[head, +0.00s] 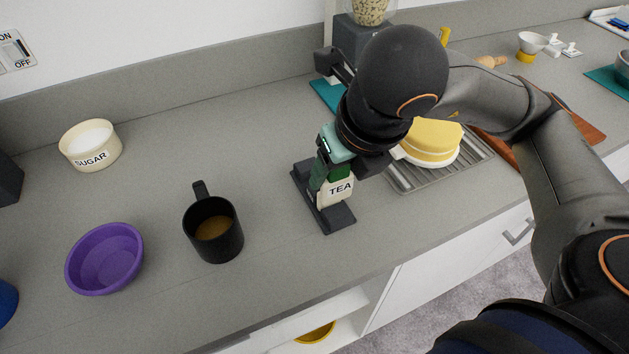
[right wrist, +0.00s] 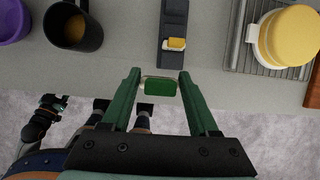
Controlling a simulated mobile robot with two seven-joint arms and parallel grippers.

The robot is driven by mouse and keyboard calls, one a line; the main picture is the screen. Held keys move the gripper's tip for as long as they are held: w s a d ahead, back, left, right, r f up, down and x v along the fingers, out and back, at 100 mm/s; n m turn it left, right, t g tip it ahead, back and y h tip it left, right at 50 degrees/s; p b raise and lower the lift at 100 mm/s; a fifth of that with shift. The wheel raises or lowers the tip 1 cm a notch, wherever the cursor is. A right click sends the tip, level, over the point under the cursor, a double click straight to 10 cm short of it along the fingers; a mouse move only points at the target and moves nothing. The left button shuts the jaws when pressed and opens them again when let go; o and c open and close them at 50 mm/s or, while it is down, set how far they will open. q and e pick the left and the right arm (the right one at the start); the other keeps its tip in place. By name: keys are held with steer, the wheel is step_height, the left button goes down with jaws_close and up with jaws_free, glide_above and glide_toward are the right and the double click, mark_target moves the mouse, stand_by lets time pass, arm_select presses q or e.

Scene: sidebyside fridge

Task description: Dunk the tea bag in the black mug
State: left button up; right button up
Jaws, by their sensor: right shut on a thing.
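The black mug (head: 214,232) stands upright on the grey counter with brown liquid inside; it also shows in the right wrist view (right wrist: 74,28). My right gripper (head: 330,182) is to the right of the mug, with green fingers closed on the tea bag (head: 341,190). The tea bag is cream, marked TEA, with a green top; this top shows between the fingertips in the right wrist view (right wrist: 160,88). In the head view it appears in front of a long black holder (head: 340,217). My left gripper (right wrist: 52,102) is small at the lower left of the right wrist view, its jaws unclear.
A purple bowl (head: 104,260) stands left of the mug, and a sugar pot (head: 90,146) behind it. The counter between mug and holder is clear. The counter's front edge is close.

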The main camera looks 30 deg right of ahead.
steer(key=w+d+f, duration=0.1)
steer(key=w+f, duration=0.1)
steer(key=w, duration=0.2)
steer(key=w+d+f, duration=0.1)
steer(key=w+f, duration=0.2)
steer(key=w, duration=0.1)
steer(key=w+d+f, duration=0.1)
steer(key=w+f, duration=0.2)
steer(key=w, duration=0.1)
steer(key=shift+d+f, duration=0.15)
steer(key=shift+f, duration=0.05)
steer(key=shift+w+f, duration=0.5)
steer(key=f, duration=0.3)
steer(key=shift+w+d, duration=0.15)
steer(key=shift+w, duration=0.1)
steer(key=shift+f, duration=0.15)
